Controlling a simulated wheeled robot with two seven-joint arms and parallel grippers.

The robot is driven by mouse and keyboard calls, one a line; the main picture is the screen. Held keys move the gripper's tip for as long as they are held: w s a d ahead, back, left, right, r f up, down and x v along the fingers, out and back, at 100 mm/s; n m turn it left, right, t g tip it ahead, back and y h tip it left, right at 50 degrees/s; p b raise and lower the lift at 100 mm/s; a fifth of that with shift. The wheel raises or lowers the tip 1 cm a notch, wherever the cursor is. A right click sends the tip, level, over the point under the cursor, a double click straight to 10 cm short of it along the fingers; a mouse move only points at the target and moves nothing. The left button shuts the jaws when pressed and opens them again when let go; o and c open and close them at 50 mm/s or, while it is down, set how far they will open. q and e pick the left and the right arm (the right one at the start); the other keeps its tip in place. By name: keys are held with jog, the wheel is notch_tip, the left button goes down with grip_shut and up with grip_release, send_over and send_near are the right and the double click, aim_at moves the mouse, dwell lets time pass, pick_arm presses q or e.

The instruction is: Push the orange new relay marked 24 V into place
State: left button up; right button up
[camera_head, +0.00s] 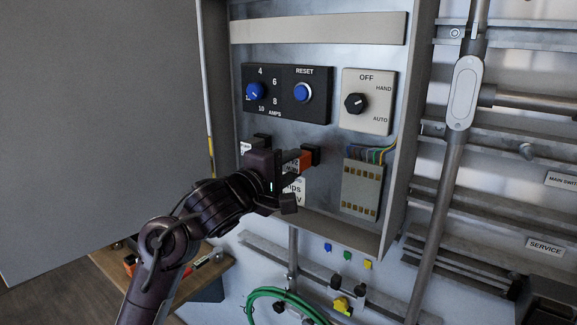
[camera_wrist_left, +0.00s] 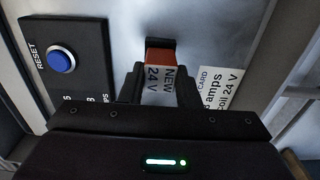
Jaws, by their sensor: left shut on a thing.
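The orange relay (camera_head: 305,160) with a white label is at the back wall of the open cabinet, against a black socket (camera_head: 313,151). In the left wrist view the relay (camera_wrist_left: 160,58) has a label reading "NEW 24 V" and meets the black socket (camera_wrist_left: 160,43) behind it. I cannot tell how deep it sits. My left gripper (camera_head: 284,174) is shut on the relay; its fingers (camera_wrist_left: 160,90) lie on both sides of the label. My right gripper is not in view.
A panel with a blue RESET button (camera_head: 302,92) and a blue dial (camera_head: 255,91) is above. An OFF/HAND/AUTO switch (camera_head: 356,103) and a wired terminal block (camera_head: 362,188) are to the right. A white card (camera_wrist_left: 220,88) is beside the relay. A wooden table (camera_head: 215,268) stands lower left.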

pick_arm(q)
jog(key=shift+w+d+r, duration=0.1)
jog(key=shift+w+d, duration=0.15)
jog(key=shift+w, duration=0.05)
jog(key=o, duration=1.1)
jog(key=shift+c, duration=0.2)
jog(key=shift+s+a, duration=0.2)
jog(key=shift+s, duration=0.05)
jog(key=b+v, duration=0.1)
jog(key=v, duration=0.6)
